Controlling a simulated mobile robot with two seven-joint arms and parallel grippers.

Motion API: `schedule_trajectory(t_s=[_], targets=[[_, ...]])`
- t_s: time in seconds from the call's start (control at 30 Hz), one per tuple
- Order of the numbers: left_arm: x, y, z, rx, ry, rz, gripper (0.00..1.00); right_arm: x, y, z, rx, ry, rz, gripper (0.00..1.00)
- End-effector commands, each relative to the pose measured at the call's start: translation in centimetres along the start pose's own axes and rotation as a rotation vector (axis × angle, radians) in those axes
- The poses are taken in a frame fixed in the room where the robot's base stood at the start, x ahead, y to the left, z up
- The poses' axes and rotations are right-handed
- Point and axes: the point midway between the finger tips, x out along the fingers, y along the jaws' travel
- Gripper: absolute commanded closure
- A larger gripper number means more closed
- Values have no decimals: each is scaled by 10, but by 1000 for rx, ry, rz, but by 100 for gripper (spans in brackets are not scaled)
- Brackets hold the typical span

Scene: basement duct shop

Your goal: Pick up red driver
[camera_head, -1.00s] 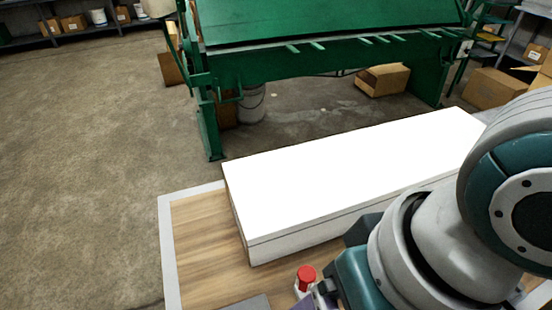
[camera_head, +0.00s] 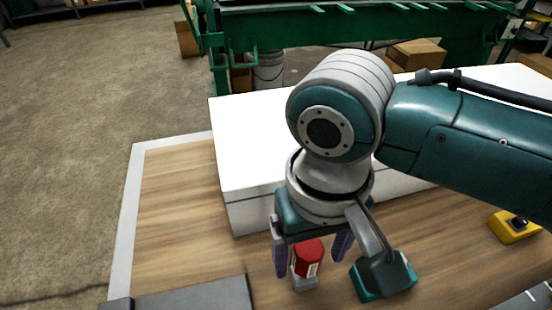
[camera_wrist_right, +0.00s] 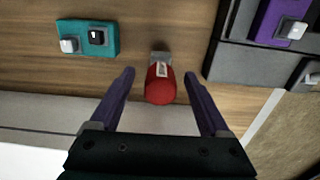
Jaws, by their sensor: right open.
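The red driver (camera_head: 309,256) stands on the wooden tabletop, its red end up and a grey-white part below. It also shows in the right wrist view (camera_wrist_right: 161,84), with a pale label on its side. My right gripper (camera_head: 310,266) points down over it, its purple fingers apart on either side of the driver. In the right wrist view, my right gripper (camera_wrist_right: 160,76) is open, with a gap between the driver and each finger. My left gripper is not in view.
A long white box (camera_head: 232,150) lies just behind my gripper. A teal item (camera_wrist_right: 87,38) sits on the wood beside the driver. A grey tray (camera_head: 205,297) is at the front left, and a yellow item (camera_head: 515,227) is at the right. The wood at left is bare.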

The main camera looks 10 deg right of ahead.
Motion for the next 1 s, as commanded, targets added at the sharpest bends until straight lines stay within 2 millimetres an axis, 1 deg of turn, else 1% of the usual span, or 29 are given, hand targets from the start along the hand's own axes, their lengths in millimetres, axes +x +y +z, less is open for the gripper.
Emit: schedule_trajectory(t_s=[0.2,0.3,0.4,0.6,1.0], targets=[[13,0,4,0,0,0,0,35,-1,-6,0,-1,2,20],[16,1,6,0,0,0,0,46,-1,-6,-1,1,0,20],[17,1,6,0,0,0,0,50,-1,-6,-1,1,0,20],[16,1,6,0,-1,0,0,49,-1,-6,-2,2,0,21],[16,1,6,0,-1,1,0,49,-1,-6,-1,2,0,66]])
